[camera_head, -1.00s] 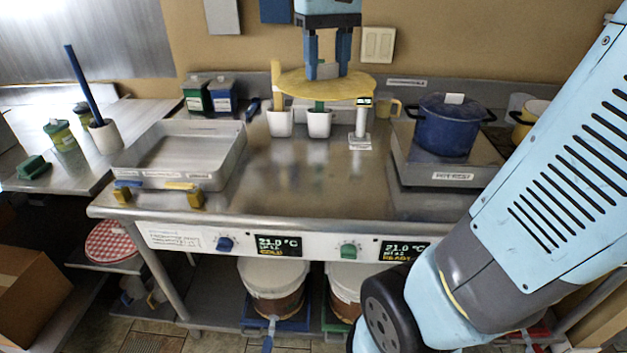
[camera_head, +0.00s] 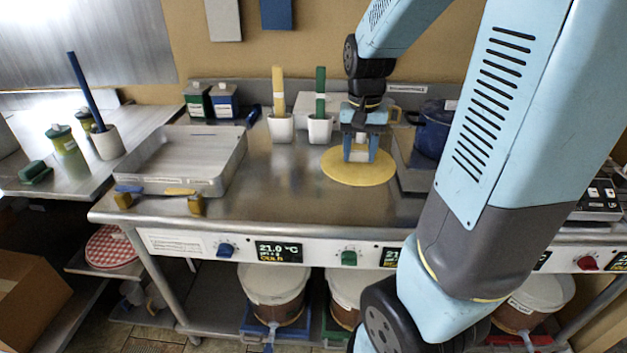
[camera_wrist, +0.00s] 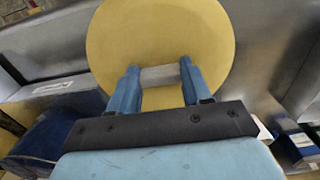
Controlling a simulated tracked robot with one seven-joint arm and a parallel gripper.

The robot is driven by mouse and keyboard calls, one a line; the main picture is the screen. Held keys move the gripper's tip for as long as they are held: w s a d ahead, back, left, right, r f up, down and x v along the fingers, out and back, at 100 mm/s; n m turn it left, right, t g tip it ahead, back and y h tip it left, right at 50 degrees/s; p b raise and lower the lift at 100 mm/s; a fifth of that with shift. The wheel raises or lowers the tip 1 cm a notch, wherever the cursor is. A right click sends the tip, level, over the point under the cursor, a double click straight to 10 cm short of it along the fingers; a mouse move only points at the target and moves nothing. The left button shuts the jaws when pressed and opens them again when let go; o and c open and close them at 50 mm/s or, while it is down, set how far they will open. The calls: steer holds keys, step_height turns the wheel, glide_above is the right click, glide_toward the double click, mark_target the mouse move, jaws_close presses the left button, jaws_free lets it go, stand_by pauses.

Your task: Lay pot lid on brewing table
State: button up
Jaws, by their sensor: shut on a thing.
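The pot lid (camera_head: 345,178) is a round yellow disc with a grey knob. It lies about level at the steel top of the brewing table (camera_head: 285,195), left of the hotplate; whether it touches the top or hovers just above it I cannot tell. My gripper (camera_head: 360,155) is above the lid, pointing down, and shut on its knob. In the wrist view the lid (camera_wrist: 160,40) fills the upper middle, with the grey knob (camera_wrist: 160,76) between the two blue fingers (camera_wrist: 158,85). The blue pot (camera_head: 432,130) is partly hidden behind my arm.
A steel tray (camera_head: 228,172) stands on the table's left. Two white cups (camera_head: 281,128) with a yellow and a green handle stand behind the lid. The hotplate (camera_head: 410,172) is close on the right. The table top between tray and lid is clear.

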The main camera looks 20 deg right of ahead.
mark_target(333, 150)
steer(key=w+a+f, duration=0.1)
steer(key=w, duration=0.1)
steer(key=w+a+f, duration=0.1)
steer(key=w, duration=0.1)
steer(key=w+a+f, duration=0.1)
steer(key=w, duration=0.1)
steer(key=shift+w+a+f, duration=0.15)
steer(key=shift+w+a, duration=0.15)
steer(key=w+f, duration=0.1)
steer(key=w+a+f, duration=0.1)
steer(key=f, duration=0.1)
steer(key=w+a+f, duration=0.1)
steer(key=w+f, duration=0.1)
steer(key=shift+a+f, duration=0.1)
steer(key=shift+f, duration=0.05)
steer(key=shift+w+a+f, duration=0.15)
steer(key=shift+w+f, duration=0.15)
steer(key=shift+f, duration=0.3)
step_height(333, 150, down, 3)
steer(key=shift+r, duration=0.15)
steer(key=o, duration=1.1)
